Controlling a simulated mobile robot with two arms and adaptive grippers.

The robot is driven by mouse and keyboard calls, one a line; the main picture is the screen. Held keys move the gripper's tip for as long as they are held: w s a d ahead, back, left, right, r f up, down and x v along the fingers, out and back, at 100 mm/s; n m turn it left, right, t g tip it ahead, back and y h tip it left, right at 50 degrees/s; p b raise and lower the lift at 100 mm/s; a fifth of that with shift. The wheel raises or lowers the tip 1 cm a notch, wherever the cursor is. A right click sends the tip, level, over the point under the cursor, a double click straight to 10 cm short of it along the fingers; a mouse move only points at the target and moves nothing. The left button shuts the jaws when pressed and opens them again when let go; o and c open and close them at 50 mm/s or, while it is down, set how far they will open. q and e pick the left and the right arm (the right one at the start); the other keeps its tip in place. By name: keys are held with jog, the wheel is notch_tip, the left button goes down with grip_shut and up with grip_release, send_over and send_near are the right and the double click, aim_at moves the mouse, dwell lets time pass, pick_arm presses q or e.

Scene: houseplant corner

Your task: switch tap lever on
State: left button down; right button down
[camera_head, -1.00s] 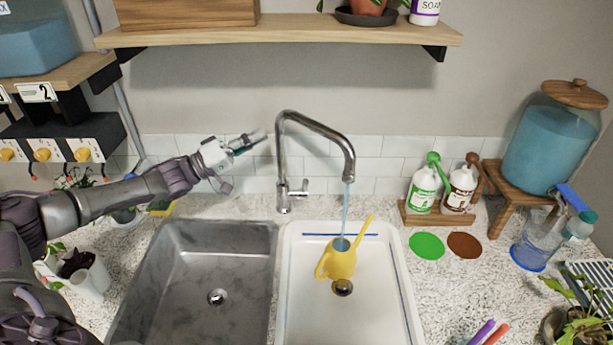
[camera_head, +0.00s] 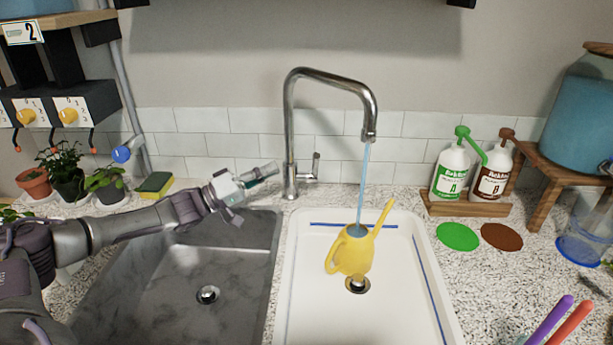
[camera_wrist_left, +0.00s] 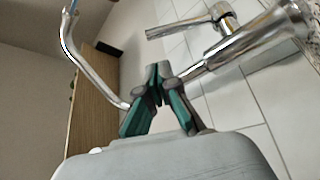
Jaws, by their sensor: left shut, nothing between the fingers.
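The chrome tap (camera_head: 290,130) stands behind the sinks, and a blue stream of water runs from its spout. Its small tap lever (camera_head: 316,165) points up on the right side of the tap's base; in the left wrist view the lever (camera_wrist_left: 178,30) sticks out to the left. My left gripper (camera_head: 272,171) is shut and empty, just left of the tap's lower body. In the left wrist view its green-sided fingers (camera_wrist_left: 157,75) sit close to the tap column; I cannot tell if they touch it. My right gripper is not in view.
A yellow watering can (camera_head: 350,255) stands in the white basin (camera_head: 300,300) under the stream. The grey sink (camera_head: 150,300) on the left is empty. Two pump bottles stand in a wooden holder (camera_head: 465,207) at the right. A sponge (camera_head: 155,185) lies behind the grey sink.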

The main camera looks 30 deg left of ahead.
pick_arm(q)
jog(key=x, duration=0.9)
jog(key=shift+w+d+f+b, duration=0.15)
jog(key=shift+w+d+b, duration=0.2)
jog(key=shift+b, duration=0.1)
jog(key=m, duration=0.1)
jog(key=s+f+m+h, duration=0.1)
jog(key=shift+s+d+m+b, duration=0.2)
jog(key=shift+d+m+b, duration=0.1)
jog(key=shift+b, duration=0.05)
jog(key=v, duration=1.2)
jog(key=shift+w+a+r, duration=0.1)
jog(key=shift+r, duration=0.05)
